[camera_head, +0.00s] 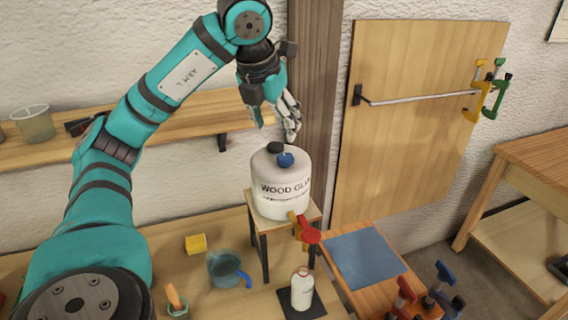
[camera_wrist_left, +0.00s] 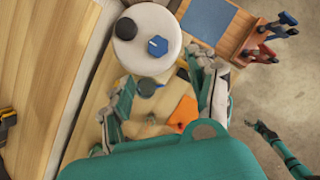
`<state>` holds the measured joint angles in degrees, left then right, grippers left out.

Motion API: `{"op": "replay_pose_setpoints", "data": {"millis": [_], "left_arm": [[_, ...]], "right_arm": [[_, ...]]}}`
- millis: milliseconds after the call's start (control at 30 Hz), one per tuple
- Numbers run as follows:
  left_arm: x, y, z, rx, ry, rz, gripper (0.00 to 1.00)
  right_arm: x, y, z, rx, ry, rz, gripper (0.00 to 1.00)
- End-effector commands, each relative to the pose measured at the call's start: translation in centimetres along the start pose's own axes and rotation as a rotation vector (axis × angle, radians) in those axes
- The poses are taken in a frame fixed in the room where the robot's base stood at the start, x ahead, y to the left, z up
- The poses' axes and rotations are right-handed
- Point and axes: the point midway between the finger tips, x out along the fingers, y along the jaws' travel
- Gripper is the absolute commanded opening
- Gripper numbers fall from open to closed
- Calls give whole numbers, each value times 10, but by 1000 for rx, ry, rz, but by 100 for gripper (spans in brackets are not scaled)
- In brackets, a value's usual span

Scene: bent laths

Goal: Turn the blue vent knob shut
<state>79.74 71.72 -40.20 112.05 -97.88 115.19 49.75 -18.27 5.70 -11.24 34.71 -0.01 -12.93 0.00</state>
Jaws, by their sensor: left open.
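The white wood glue jug (camera_head: 281,188) stands upright on a small wooden stand (camera_head: 256,222). The blue vent knob (camera_head: 285,159) is on top of the jug, beside a black cap (camera_head: 275,147). In the left wrist view, the blue knob (camera_wrist_left: 157,46) and black cap (camera_wrist_left: 126,28) show from above on the jug's round white top. My left gripper (camera_head: 275,128) is open and empty above the jug, apart from the knob. A red tap (camera_head: 308,235) sits low on the jug's front. My right gripper (camera_wrist_left: 262,128) shows small in the left wrist view; its jaws are unclear.
A small white bottle (camera_head: 302,288) stands on a dark mat below the tap. A blue-handled pitcher (camera_head: 226,268) and a yellow block (camera_head: 196,244) are on the bench. A wooden post (camera_head: 314,80) rises close behind the jug. Red and blue clamps (camera_head: 405,295) are at lower right.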

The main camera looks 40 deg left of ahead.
Motion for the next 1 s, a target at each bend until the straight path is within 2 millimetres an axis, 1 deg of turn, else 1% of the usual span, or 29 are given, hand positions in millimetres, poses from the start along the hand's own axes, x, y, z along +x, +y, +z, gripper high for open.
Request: {"op": "replay_pose_setpoints", "data": {"millis": [33, 100, 167, 233, 267, 300, 367, 433, 500, 600, 800, 933, 967, 1000], "left_arm": [[17, -1, -3, 1, 6, -1, 58], [31, -1, -3, 0, 6, -1, 58], [42, 0, -2, 1, 8, 1, 58], [56, 0, -2, 0, 6, 0, 58], [58, 0, -1, -1, 6, 3, 58], [65, 1, 0, -1, 6, 3, 58], [76, 1, -1, 0, 5, 3, 58], [85, 0, 0, 0, 4, 1, 58], [93, 0, 0, 0, 2, 1, 58], [102, 0, 0, 0, 2, 0, 58], [106, 0, 0, 1, 0, -1, 58], [106, 0, 0, 0, 0, -1, 58], [106, 0, 0, 0, 0, -1, 57], [106, 0, 0, 0, 0, -1, 52]], "right_arm": [[10, 0, 2, 0, -2, 0, 84], [17, -2, 0, 1, 3, -2, 84], [18, -6, -8, 3, 13, -6, 84], [21, -12, -21, 6, 34, -13, 84], [15, -14, -28, 7, 43, -16, 84], [13, -17, -35, 8, 56, -19, 84], [11, -20, -44, 8, 69, -23, 84], [9, -21, -47, 7, 74, -24, 84], [8, -20, -45, 7, 71, -23, 84], [8, -17, -38, 5, 58, -20, 84], [8, -14, -20, 2, 32, -17, 84], [8, -13, -18, 2, 29, -15, 84], [8, -13, -19, 2, 30, -15, 84], [8, -12, -19, 2, 30, -14, 84]]}}
